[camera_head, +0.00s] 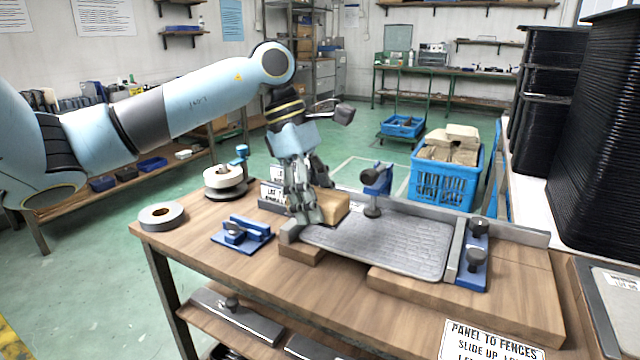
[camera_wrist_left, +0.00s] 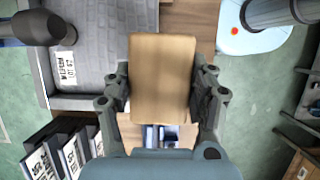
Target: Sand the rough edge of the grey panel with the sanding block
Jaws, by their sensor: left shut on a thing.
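The grey panel (camera_head: 385,245) lies flat on wooden supports on the bench, against a metal fence at its back. In the left wrist view the panel (camera_wrist_left: 95,60) fills the upper left. My left gripper (camera_head: 308,210) is at the panel's left end, pointing down. It is shut on the tan sanding block (camera_wrist_left: 162,75), whose broad face shows between the two fingers. In the head view the block (camera_head: 332,204) is partly behind the fingers. I cannot tell whether it touches the panel's edge. My right gripper is not in view.
A blue clamp (camera_head: 377,180) stands behind the panel; blue-based black knobs (camera_head: 475,262) are at its right. A tape roll (camera_head: 162,215), a blue fixture (camera_head: 242,234) and a white spool (camera_head: 225,178) occupy the bench's left. A blue crate (camera_head: 440,188) stands beyond the bench.

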